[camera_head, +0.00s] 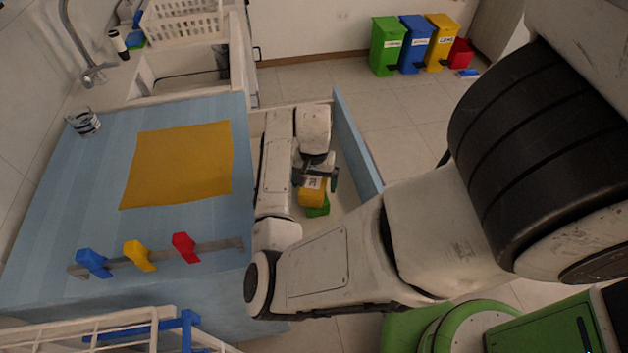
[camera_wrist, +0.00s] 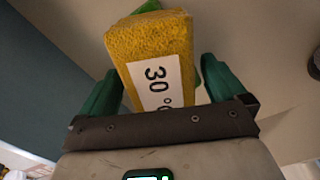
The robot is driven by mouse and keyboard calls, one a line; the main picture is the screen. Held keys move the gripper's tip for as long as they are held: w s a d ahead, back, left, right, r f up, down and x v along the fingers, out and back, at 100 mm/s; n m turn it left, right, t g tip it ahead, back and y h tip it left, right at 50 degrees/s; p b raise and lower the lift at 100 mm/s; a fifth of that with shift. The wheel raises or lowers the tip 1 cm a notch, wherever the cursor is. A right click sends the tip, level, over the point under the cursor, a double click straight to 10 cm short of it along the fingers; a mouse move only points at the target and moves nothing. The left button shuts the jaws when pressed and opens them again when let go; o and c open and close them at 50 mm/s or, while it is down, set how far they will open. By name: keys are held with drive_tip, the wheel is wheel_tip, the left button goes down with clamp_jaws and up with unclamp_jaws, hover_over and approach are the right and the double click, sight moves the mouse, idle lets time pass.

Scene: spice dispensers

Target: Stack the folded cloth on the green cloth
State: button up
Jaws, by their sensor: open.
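The folded yellow cloth (camera_head: 313,191), with a white label reading "30 °C", is in the open drawer. It also shows in the wrist view (camera_wrist: 150,45), between my gripper's green fingers. The green cloth (camera_head: 319,209) is mostly hidden behind and under the yellow one; a green corner shows past its far end in the wrist view (camera_wrist: 148,6). The yellow cloth appears to lie on it, though the contact is hidden. My gripper (camera_wrist: 160,82) is open, one finger on each side of the yellow cloth, with a gap visible at the right.
The blue drawer front (camera_head: 357,140) stands to the right of the cloths, and the counter is to the left. Colored bins (camera_head: 415,45) stand by the far wall.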

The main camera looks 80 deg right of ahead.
sight(314, 178)
wheel_tip(314, 178, up, 11)
drive_tip(key=shift+f, duration=0.1)
drive_tip(key=shift+r+p, duration=0.3)
drive_tip(key=shift+r, duration=0.5)
